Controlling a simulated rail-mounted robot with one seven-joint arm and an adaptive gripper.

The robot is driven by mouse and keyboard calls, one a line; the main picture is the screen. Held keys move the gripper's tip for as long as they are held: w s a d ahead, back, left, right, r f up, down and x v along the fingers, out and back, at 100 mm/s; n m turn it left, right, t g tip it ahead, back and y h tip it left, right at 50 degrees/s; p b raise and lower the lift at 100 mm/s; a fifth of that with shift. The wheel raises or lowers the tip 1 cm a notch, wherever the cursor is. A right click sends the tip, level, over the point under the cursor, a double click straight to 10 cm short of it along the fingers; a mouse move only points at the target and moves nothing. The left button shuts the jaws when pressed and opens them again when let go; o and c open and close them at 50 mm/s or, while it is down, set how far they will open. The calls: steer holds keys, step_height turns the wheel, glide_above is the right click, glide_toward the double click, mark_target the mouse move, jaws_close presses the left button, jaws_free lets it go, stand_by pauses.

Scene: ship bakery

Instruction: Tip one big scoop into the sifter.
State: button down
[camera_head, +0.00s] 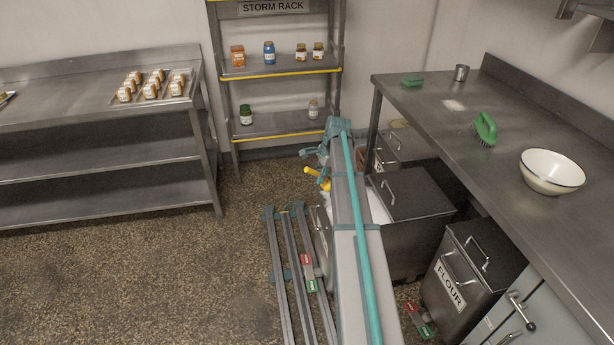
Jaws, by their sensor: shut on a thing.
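A yellow thing (317,178), perhaps the handle of the scoop, shows just left of my arm in the middle of the view. My gripper (324,180) is mostly hidden by my arm, low beside the bins, and appears shut on this yellow thing. The scoop's bowl and any load in it are hidden. A bin (460,285) marked FLOUR stands at the lower right with its lid shut. White stuff shows beside my arm, partly hidden. I cannot make out a sifter; a white bowl with a dark rim (552,170) stands on the right worktop.
The right worktop (430,120) also carries a green brush (486,129), a green block (412,80) and a small metal cup (461,73). Lidded metal bins (408,195) stand beneath it. A storm rack (280,70) with jars stands behind; open floor lies left.

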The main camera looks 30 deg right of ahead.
mark_target(325, 186)
steer(key=shift+d+f, duration=0.3)
steer(key=shift+f, duration=0.05)
steer(key=d+f+h+b, duration=0.1)
steer(key=d+f+b, duration=0.3)
steer(key=f+b, duration=0.25)
steer(key=d+f+b, duration=0.5)
steer(key=f+b, duration=0.1)
steer(key=f, duration=0.2)
steer(key=shift+a+r+h+p, duration=0.55)
steer(key=shift+a+r+h, duration=0.25)
steer(key=shift+a+r, duration=0.55)
steer(key=shift+a+r+h+p, duration=0.6)
steer(key=shift+a+r+h, duration=0.3)
steer(key=shift+r, duration=0.6)
steer(key=shift+a+r+h+p, duration=0.55)
steer(key=shift+a+r+h, duration=0.15)
steer(key=shift+a+r, duration=0.7)
steer(key=shift+d, duration=0.1)
steer(key=shift+s+n, duration=0.1)
steer(key=shift+n, duration=0.2)
